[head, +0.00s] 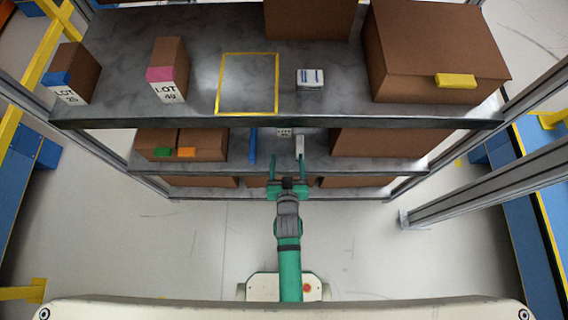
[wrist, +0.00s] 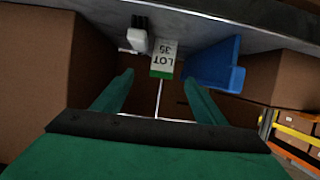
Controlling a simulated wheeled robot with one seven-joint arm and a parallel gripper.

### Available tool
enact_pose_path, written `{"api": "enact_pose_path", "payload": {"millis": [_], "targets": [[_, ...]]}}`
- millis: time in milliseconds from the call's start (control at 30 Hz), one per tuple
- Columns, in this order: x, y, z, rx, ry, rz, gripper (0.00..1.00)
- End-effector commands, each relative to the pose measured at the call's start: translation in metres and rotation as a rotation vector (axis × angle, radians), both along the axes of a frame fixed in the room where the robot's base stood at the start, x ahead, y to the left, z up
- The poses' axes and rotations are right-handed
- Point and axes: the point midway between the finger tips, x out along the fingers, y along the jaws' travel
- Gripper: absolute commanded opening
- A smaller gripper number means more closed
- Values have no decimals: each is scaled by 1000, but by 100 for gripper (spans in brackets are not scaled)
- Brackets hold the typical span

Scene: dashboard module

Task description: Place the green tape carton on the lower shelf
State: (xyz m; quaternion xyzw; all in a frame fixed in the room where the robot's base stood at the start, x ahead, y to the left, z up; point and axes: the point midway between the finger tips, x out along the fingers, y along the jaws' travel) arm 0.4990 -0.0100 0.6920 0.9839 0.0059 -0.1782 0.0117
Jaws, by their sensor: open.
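The green tape carton (wrist: 162,60) shows in the wrist view, which is upside down, as a white LOT 35 label with a green band. It is at the lower shelf, between a white object and a blue object. In the head view only part of its white label (head: 284,132) shows under the upper shelf's edge. My gripper (head: 287,162) is open and empty in front of the lower shelf (head: 225,170). In the wrist view its fingers (wrist: 160,88) are spread, with the carton beyond them. Much of the carton's body is hidden or hard to tell from the brown behind.
The white object (head: 299,147) and blue object (head: 252,145) flank the carton closely. Cartons with green and orange tape (head: 205,143) stand left; a large carton (head: 380,142) stands right. The upper shelf edge (head: 330,122) overhangs. A grey post (head: 490,195) stands at right.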

Motion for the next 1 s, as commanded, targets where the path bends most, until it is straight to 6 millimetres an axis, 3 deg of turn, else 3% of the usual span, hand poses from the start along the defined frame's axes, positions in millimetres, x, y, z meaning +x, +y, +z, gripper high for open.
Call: {"api": "enact_pose_path", "payload": {"millis": [33, 300, 600, 800, 1000], "targets": [[-26, -2, 2, -2, 0, 2, 66], [-131, -1, 43, -5, -42, 12, 66], [-224, 6, 116, 8, -88, 2, 66], [-258, 9, 160, 17, -114, -11, 66], [-268, 10, 177, 19, -124, -18, 66]]}}
